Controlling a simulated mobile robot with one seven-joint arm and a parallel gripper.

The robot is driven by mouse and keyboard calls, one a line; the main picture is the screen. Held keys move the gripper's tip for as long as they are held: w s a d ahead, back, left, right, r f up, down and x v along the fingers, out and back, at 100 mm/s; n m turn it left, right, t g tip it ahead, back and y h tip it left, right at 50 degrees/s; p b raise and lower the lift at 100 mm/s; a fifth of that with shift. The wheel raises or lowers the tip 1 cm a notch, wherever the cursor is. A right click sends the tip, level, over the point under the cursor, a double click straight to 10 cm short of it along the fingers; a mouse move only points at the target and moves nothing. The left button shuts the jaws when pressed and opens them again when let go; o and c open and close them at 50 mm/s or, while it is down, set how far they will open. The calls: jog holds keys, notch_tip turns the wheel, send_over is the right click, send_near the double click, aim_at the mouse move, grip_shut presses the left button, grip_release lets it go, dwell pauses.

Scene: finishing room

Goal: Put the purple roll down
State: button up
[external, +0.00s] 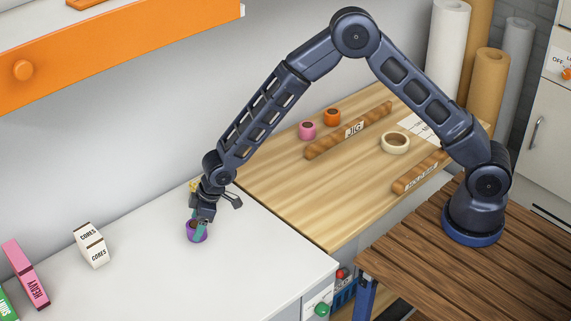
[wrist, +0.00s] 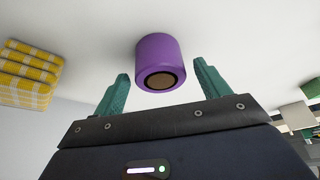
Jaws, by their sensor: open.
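The purple roll (external: 190,233) stands on the white counter (external: 240,285) at its back part, below my gripper. In the wrist view the purple roll (wrist: 161,62) shows its round end with a brown core, just beyond and between the fingertips. My gripper (external: 199,229) is low over the counter. Its two teal fingers (wrist: 160,82) are spread apart, with gaps on both sides of the roll. In the external view a finger hides part of the roll.
A yellow checked stack (wrist: 25,72) is close by. The wooden worktop (external: 290,190) holds a pink roll (external: 307,131), an orange roll (external: 332,118) and a cream roll (external: 396,143). Bare counter lies in front.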

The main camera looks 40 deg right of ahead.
jog(key=v, duration=1)
jog(key=s+d+r+m+t+h, duration=0.1)
jog(key=d+r+m, duration=0.1)
jog(key=d+r, duration=0.7)
jog(key=s+d+r+m+h, duration=0.1)
jog(key=d+r, duration=0.5)
jog(key=d, duration=0.7)
jog(key=s+d+r+m+t+h, duration=0.1)
jog(key=d+r+m, duration=0.1)
jog(key=d+r, duration=0.7)
jog(key=s+d+r+m+h, duration=0.1)
jog(key=s+d+r+m, duration=0.1)
jog(key=s+d, duration=0.5)
jog(key=s+d+r+m, duration=0.15)
jog(key=s+d, duration=0.35)
jog(key=d, duration=0.5)
jog(key=s+d+m, duration=0.2)
jog(key=s+d, duration=0.6)
jog(key=s, duration=0.6)
jog(key=shift+s+d+m, duration=0.2)
jog(key=shift+s+m, duration=0.15)
jog(key=shift+s, duration=0.05)
